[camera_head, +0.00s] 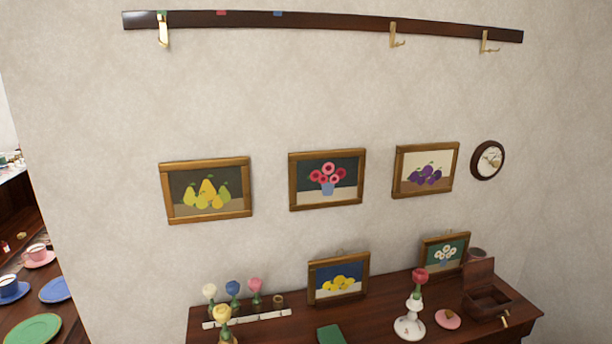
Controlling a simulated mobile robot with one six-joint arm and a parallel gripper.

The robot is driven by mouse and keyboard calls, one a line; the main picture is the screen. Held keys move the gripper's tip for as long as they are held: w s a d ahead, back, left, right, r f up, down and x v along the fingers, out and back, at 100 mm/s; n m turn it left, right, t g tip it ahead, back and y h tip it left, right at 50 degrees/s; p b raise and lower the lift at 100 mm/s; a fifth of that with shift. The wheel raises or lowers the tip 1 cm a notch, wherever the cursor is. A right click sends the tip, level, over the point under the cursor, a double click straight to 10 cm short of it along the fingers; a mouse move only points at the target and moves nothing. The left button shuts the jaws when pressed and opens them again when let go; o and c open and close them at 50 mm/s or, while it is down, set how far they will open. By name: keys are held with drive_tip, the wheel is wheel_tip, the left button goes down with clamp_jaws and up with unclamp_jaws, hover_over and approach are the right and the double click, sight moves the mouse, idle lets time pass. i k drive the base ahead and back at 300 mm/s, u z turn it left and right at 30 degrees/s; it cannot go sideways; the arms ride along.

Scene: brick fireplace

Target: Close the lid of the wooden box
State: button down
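The wooden box (487,307) is dark reddish-brown and stands near the right end of the dark wooden table top. Its lid (478,274) is raised and stands upright at the back of the box, so the box is open and its dark inside shows. I cannot make out anything lying in it. My gripper is not in this view.
Left of the box are a pink plate (447,319) with a small brown item and a white stand (409,326) with a red flower. A brass object (505,319) is at the box's front right.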

sight(476, 273)
drive_tip(key=u, duration=0.15)
drive_tip(key=k, duration=0.5)
drive_tip(key=z, duration=0.9)
drive_tip(key=i, duration=0.5)
